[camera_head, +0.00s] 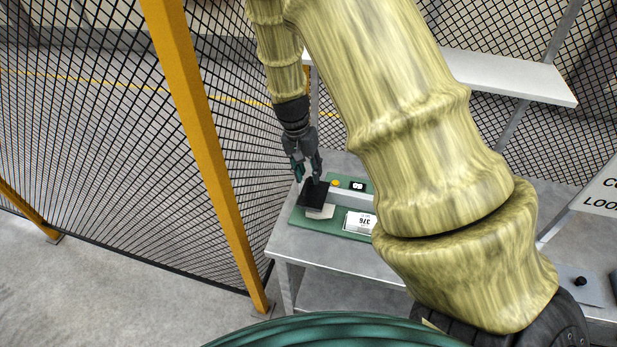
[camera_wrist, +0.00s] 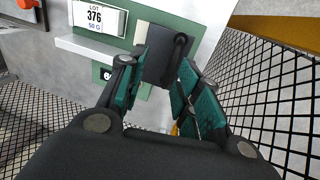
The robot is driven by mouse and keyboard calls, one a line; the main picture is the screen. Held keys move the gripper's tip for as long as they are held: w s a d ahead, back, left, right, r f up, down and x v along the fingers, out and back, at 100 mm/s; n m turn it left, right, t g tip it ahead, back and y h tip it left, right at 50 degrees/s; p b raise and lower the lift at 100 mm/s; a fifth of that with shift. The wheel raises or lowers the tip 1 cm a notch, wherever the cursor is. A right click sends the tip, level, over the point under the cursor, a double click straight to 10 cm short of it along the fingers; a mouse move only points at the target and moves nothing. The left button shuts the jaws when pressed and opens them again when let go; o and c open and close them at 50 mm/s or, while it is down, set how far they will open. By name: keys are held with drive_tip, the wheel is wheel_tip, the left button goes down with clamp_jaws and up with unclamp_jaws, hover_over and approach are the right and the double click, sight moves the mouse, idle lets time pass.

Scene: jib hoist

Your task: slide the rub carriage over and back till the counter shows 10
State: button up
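The rub carriage, a black block with an upright handle (camera_head: 313,193), sits at the left end of the green rig (camera_head: 299,219) on the bench. In the wrist view the carriage (camera_wrist: 158,62) shows beyond and between my fingertips. My gripper (camera_head: 307,176) points down at the carriage, its fingers spread apart; whether a finger touches the handle I cannot tell. It also shows in the wrist view (camera_wrist: 160,70). The counter (camera_head: 357,186) is a small dark display with pale digits, too small to read surely. In the wrist view the counter (camera_wrist: 105,74) is partly hidden by a finger.
A pale rail (camera_head: 350,199) runs right from the carriage. A yellow button (camera_head: 336,183) is beside the counter, and a label (camera_head: 359,222) reads 376. Mesh fencing with a yellow post (camera_head: 205,140) stands left of the bench. A shelf (camera_head: 510,76) is behind. My arm hides the rig's right end.

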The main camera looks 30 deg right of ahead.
sight(307, 183)
drive_tip(key=w+f, duration=0.2)
drive_tip(key=f, duration=0.1)
drive_tip(key=w+f+p, duration=0.1)
drive_tip(key=f, duration=0.1)
drive_tip(key=shift+w+d+f, duration=0.15)
drive_tip(key=shift+w+f, duration=0.05)
drive_tip(key=shift+w, duration=0.05)
drive_tip(key=shift+s+f, duration=0.15)
drive_tip(key=shift+s, duration=0.35)
drive_tip(key=shift+s+d+r, duration=0.1)
drive_tip(key=shift+s+r, duration=0.3)
drive_tip(key=shift+s, duration=0.4)
drive_tip(key=shift+w+f, duration=0.5)
drive_tip(key=shift+w, duration=0.25)
drive_tip(key=c, duration=0.4)
drive_tip(key=shift+w, duration=0.1)
clamp_jaws()
drive_tip(key=shift+s+r, duration=0.15)
drive_tip(key=shift+s, duration=0.15)
drive_tip(key=shift+w, duration=0.1)
